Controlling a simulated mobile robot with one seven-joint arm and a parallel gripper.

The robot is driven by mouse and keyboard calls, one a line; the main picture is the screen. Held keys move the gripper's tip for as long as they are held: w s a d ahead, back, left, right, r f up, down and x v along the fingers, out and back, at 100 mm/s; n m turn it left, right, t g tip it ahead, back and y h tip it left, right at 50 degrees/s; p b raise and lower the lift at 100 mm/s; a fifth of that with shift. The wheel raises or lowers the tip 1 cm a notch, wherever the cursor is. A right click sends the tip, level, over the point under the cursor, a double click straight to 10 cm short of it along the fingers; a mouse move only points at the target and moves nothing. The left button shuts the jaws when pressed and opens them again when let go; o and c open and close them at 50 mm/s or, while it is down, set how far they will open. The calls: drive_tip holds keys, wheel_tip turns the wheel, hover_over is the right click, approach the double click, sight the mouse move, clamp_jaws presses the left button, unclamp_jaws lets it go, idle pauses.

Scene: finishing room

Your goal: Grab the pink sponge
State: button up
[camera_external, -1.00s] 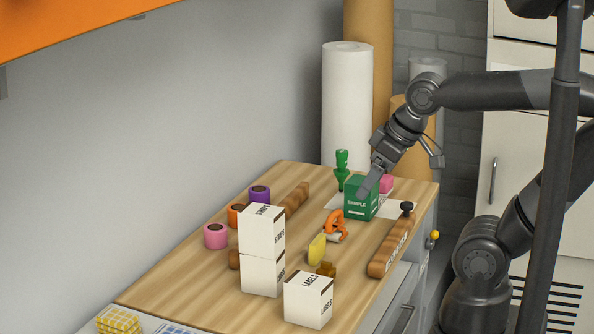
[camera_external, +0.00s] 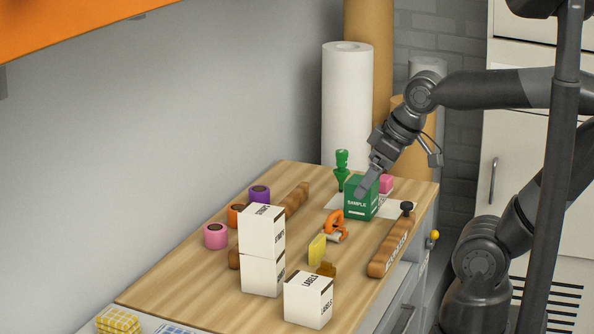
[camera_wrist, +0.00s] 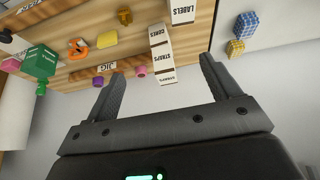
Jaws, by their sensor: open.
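The pink sponge (camera_external: 386,184) is a small pink block at the far right of the wooden bench top, just behind the green SAMPLE box (camera_external: 357,204), which partly hides it. In the wrist view a pink patch (camera_wrist: 10,65) at the left edge, beside the green box, looks like the sponge. My gripper (camera_external: 364,188) hangs by the green box, overlapping it in the external view, to the left of the sponge. In the wrist view my gripper (camera_wrist: 162,70) has its fingers wide apart with nothing between them.
A green-handled tool (camera_external: 342,170) stands left of the green box. An orange tape dispenser (camera_external: 335,225), a yellow sponge (camera_external: 317,249) and a wooden bar with a black knob (camera_external: 391,246) lie nearer. White boxes (camera_external: 261,250) are stacked at the front. Tall rolls (camera_external: 347,105) stand behind.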

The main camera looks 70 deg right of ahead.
drive_tip(key=w+d+y, duration=0.1)
drive_tip(key=w+d, duration=1.7)
drive_tip(key=d, duration=0.1)
drive_tip(key=t+h, duration=0.1)
drive_tip(key=t, duration=0.2)
hover_over(386, 178)
drive_tip(key=s, duration=0.6)
wheel_tip(386, 178, down, 21)
drive_tip(key=shift+m, duration=0.3)
drive_tip(key=x, duration=0.5)
drive_tip(key=shift+w+a+f, duration=0.15)
drive_tip(key=shift+w+a, duration=0.1)
drive_tip(key=shift+d+x, duration=0.2)
drive_tip(key=shift+x, duration=1.15)
drive_tip(key=shift+d+x, duration=0.15)
drive_tip(key=shift+x, duration=1.2)
drive_tip(key=shift+c, duration=0.4)
